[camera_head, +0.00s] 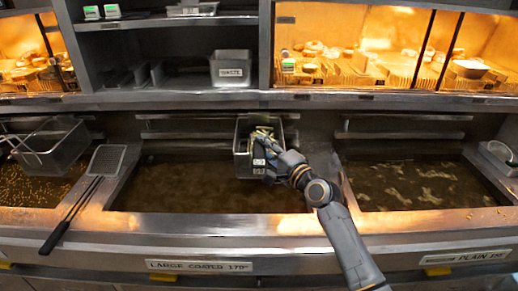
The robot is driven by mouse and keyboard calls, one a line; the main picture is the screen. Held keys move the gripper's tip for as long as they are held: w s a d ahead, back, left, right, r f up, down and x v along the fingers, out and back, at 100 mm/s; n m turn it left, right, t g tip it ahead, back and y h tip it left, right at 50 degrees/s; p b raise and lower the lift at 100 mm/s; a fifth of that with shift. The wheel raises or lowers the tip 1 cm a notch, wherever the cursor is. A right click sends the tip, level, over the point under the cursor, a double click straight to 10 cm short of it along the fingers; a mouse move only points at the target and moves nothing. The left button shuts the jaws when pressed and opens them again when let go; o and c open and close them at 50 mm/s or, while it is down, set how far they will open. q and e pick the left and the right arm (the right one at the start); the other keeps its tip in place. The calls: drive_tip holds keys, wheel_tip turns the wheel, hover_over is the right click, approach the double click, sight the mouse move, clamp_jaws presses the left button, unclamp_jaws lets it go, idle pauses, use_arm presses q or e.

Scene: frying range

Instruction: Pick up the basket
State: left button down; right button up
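A grey metal basket (242,160) with small labels on its front stands at the back of the middle oil vat, slightly right of the picture's centre. Something pale green and yellowish shows inside it. My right gripper (266,147) is at the basket's top and right side, with the arm reaching in from the lower right. Its fingers are small and blend with the basket, so whether they are open, shut or touching it cannot be told. Another basket, of wire mesh (58,150), sits over the left vat. My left gripper is not in view.
A mesh skimmer (108,160) with a long dark handle lies across the divider left of the middle vat. The right vat (420,186) holds pale frying pieces. A grey bin (231,70) stands on the shelf above. Lit food cabinets (360,50) flank the shelves.

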clamp_jaws()
drive_tip(key=shift+r, duration=0.15)
drive_tip(key=shift+r, duration=1.85)
drive_tip(key=b+v, duration=0.4)
drive_tip(key=v, duration=1.4)
drive_tip(key=shift+r, duration=0.15)
drive_tip(key=shift+s, duration=0.1)
